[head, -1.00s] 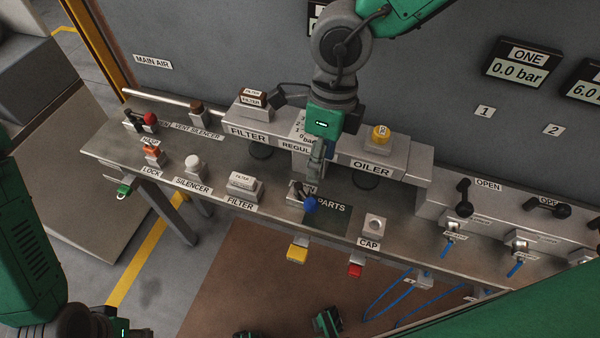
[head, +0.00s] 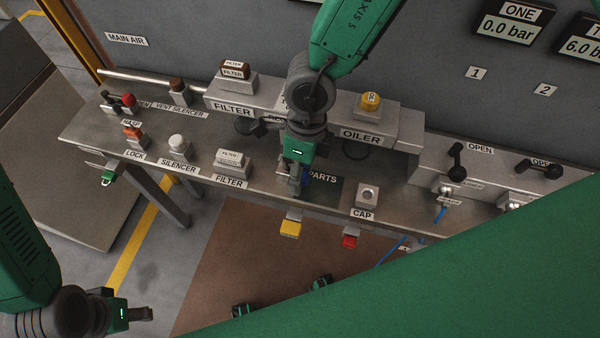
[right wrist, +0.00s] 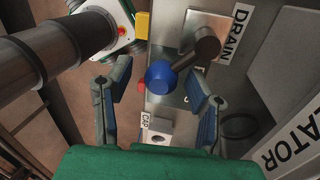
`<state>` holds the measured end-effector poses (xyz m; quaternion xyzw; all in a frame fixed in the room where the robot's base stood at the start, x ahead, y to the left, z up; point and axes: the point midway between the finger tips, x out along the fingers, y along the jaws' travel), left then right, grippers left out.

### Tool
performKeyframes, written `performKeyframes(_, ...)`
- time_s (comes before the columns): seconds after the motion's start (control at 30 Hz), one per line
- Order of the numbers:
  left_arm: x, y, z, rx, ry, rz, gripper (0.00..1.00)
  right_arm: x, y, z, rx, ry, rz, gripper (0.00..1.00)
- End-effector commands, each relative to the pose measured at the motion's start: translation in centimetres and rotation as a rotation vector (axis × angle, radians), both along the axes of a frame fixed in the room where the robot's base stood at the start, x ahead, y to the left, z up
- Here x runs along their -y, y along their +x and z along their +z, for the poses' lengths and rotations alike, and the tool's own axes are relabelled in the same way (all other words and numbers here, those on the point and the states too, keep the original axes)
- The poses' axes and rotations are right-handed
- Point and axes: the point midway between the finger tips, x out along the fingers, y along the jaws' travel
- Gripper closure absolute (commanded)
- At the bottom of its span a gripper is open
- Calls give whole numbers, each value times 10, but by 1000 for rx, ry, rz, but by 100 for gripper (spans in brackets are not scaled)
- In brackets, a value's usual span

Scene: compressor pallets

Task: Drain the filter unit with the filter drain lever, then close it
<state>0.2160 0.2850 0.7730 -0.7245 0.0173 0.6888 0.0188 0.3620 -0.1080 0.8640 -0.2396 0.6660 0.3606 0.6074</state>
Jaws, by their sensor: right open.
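The filter drain lever has a blue ball knob (right wrist: 160,75) on a dark arm from a round dark pivot (right wrist: 201,45), beside a DRAIN label (right wrist: 224,36). In the head view only a bit of the blue knob (head: 306,174) shows behind my right gripper (head: 295,188). In the right wrist view my right gripper (right wrist: 156,85) is open, with the knob between its two fingers and a gap on both sides. The filter unit (head: 235,83) stands on the rear ledge, left of my right arm. My left gripper (head: 146,314) is at the lower left, away from the bench; its jaw gap is unclear.
On the bench (head: 120,150) stand a silencer (head: 178,147), a spare filter block (head: 230,160) and a cap (head: 367,195). The oiler (head: 371,103) is right of my right arm.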

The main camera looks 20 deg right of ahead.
Motion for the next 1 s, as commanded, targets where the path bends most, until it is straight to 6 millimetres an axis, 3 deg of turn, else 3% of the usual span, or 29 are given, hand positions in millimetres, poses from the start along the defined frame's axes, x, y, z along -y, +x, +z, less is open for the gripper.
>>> performKeyframes(0.33, 0, 0, 0, 0, 0, -1, 60, -1, -1, -5, 0, -2, -1, 53)
performKeyframes(0.37, 0, 0, 0, 0, 0, -1, 60, -1, -1, -5, 0, -2, -1, 56)
performKeyframes(0.4, 0, 0, 0, 0, 0, -1, 60, -1, -1, -5, 0, -2, -1, 70)
performKeyframes(0.5, 0, 0, 0, 0, 0, 0, 60, -1, 0, -5, 1, -1, -1, 100)
performKeyframes(0.77, 0, 0, 3, 0, 0, 0, 60, -1, 1, -4, 1, 2, 12, 100)
performKeyframes(1.0, 0, 0, 21, 0, 0, 0, 60, 3, 3, -1, 1, 4, 108, 100)
